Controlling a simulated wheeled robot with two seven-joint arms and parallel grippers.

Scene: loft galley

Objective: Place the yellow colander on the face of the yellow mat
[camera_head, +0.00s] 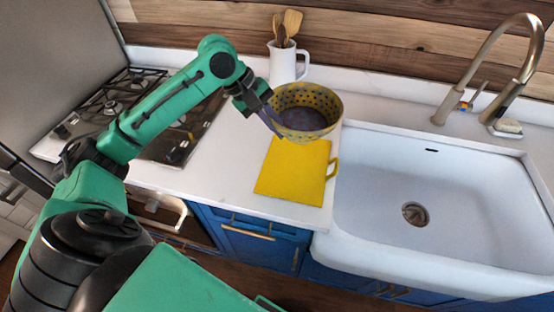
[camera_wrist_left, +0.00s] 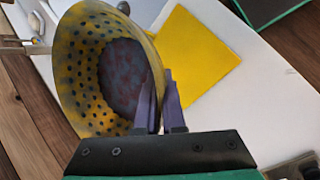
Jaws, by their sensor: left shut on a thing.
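The yellow colander (camera_head: 310,110) has dark holes and a dark inner bottom. It is at the back edge of the yellow mat (camera_head: 292,170), which lies flat on the white counter. My left gripper (camera_head: 272,118) is shut on the colander's left rim. In the left wrist view the purple fingers (camera_wrist_left: 162,105) pinch the wall of the colander (camera_wrist_left: 85,75), and the mat (camera_wrist_left: 200,55) shows beside it. I cannot tell whether the colander touches the counter or hangs above it. My right gripper is not in view.
A white sink (camera_head: 385,225) with a tall tap (camera_head: 500,75) is to the right of the mat. A white jug with wooden utensils (camera_head: 284,60) stands behind the colander. A gas hob (camera_head: 130,110) is at the left. Bare counter (camera_head: 225,160) lies left of the mat.

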